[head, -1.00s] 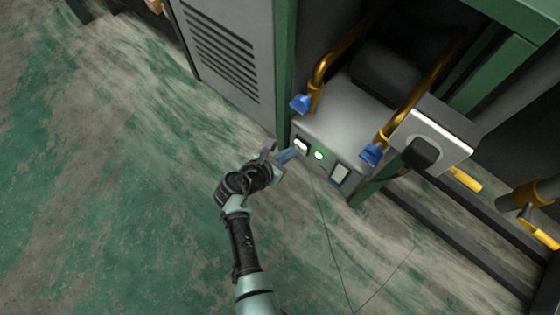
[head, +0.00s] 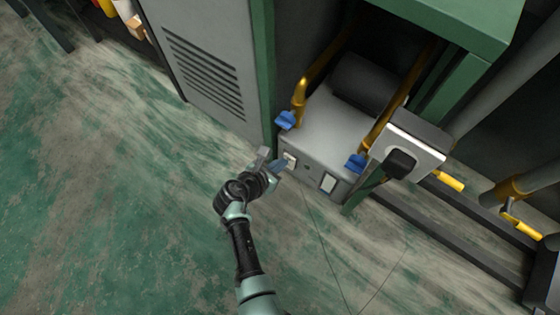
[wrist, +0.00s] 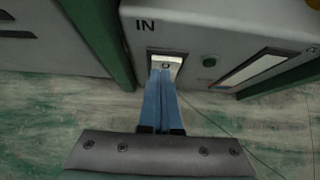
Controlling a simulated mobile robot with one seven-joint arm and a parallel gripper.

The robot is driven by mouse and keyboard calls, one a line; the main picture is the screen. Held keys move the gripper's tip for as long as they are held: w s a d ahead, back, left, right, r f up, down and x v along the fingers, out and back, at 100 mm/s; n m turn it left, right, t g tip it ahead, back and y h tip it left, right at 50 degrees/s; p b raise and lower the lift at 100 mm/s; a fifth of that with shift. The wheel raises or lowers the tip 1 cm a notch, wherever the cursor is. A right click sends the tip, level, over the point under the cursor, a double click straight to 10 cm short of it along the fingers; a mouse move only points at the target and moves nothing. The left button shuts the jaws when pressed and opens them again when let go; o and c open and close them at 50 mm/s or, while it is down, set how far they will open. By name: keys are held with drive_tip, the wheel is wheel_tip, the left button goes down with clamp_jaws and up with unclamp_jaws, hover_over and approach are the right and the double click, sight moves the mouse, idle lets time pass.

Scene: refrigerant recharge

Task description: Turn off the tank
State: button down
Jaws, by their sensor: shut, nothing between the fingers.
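The tank (head: 330,135) is a grey box unit in a green-framed bay in the head view. Its front face has a white rocker switch (head: 290,160), a small round indicator light (head: 307,167) that is dark, and a pale panel (head: 328,183). In the wrist view the switch (wrist: 166,66) sits below the letters "IN", and the light (wrist: 209,61) is dark to its right. My gripper (head: 284,163) has its blue fingers shut and empty. In the wrist view the fingertips (wrist: 162,72) are at the switch's lower part and hide some of it; contact is hard to tell.
Two gold pipes with blue valve handles (head: 285,120) and (head: 356,163) rise from the tank. A green post (head: 263,70) and grey louvred cabinet (head: 205,60) stand to the left. A white box (head: 410,145) is to the right. The floor in front is clear.

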drive_tip(key=shift+r+p, duration=0.85)
drive_tip(key=shift+p, duration=0.15)
drive_tip(key=shift+s, duration=0.1)
